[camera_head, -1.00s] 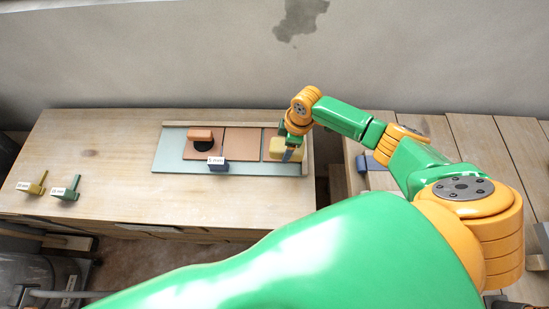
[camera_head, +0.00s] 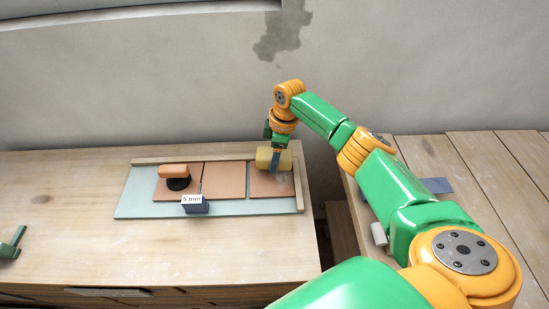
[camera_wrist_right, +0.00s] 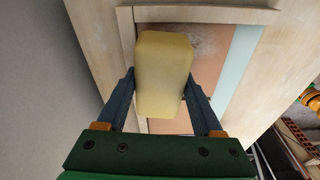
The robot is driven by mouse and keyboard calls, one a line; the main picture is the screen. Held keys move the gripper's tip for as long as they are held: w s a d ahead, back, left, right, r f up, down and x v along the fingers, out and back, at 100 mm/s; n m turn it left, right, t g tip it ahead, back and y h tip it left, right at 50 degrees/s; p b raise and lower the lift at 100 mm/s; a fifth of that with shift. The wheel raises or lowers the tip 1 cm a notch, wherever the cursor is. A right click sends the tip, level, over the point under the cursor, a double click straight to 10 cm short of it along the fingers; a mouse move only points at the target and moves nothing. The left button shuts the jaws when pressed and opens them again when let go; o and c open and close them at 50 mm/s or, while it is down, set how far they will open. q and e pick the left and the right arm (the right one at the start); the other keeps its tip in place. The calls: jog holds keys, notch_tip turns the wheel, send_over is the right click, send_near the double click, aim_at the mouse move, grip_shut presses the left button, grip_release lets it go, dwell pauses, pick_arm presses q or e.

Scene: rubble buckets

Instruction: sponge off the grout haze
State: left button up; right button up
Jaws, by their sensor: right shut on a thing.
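My right gripper (camera_head: 275,160) is shut on a yellow sponge (camera_head: 265,158) over the far edge of the rightmost terracotta tile (camera_head: 270,184). In the right wrist view the sponge (camera_wrist_right: 163,75) sits between the two blue fingers. A pale whitish haze patch shows on that tile beyond the sponge in the wrist view (camera_wrist_right: 205,42). I cannot tell whether the sponge touches the tile. Two more tiles lie to the left, a middle one (camera_head: 225,180) and a left one (camera_head: 160,192).
An orange-handled tool with a black round base (camera_head: 175,177) stands on the left tile. A dark spacer block labelled 5 mm (camera_head: 194,204) is at the pale green board's (camera_head: 130,206) front edge. A wooden strip (camera_head: 301,197) borders the right.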

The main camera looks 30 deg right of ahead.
jog(key=shift+f, duration=0.1)
dwell(0.5)
jog(key=shift+f+b, duration=0.4)
jog(key=shift+f, duration=0.1)
